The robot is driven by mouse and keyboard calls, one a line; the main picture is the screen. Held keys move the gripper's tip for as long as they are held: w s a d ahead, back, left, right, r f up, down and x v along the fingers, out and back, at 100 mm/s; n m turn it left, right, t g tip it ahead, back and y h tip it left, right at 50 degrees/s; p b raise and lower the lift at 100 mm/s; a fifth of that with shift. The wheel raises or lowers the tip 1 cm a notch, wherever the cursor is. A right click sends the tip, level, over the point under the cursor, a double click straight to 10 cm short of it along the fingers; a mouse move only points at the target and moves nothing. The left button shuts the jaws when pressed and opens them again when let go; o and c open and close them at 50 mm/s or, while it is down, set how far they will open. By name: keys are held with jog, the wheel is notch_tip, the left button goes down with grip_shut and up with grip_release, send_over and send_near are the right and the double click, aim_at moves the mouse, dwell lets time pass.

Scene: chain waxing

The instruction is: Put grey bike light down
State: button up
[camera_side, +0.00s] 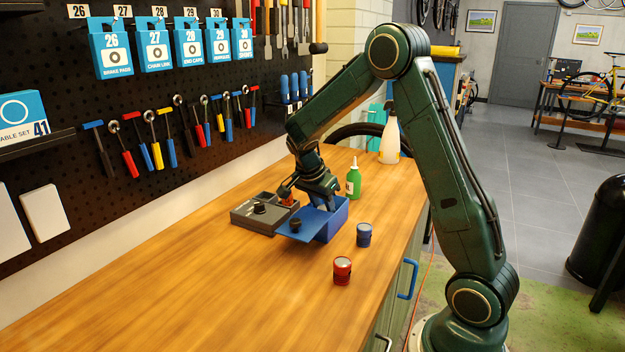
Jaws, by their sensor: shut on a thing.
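My gripper (321,203) points down at the opening of the blue box (337,219) and is shut on the grey bike light. The light is hidden or too small to make out between the fingers and the box. I cannot tell whether it touches the box floor. A blue lid (312,219) with a dark knob (295,225) lies slanted at the box's front left. A red bike light (342,271) and a blue bike light (364,235) stand upright on the bench, apart from the gripper.
A dark grey box (249,218) with a black knob (259,208) sits left of the blue box. A green bottle (354,181) and a white spray bottle (390,141) stand behind. The wooden bench (200,290) is clear at the front left. Tools hang on the pegboard.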

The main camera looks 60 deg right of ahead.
jog(key=shift+f, duration=0.1)
jog(key=o, duration=0.8)
jog(key=shift+a+r, duration=0.1)
jog(key=shift+r, duration=0.3)
jog(key=v, duration=1.1)
jog(key=shift+a+r, duration=0.1)
jog(key=shift+r, duration=0.1)
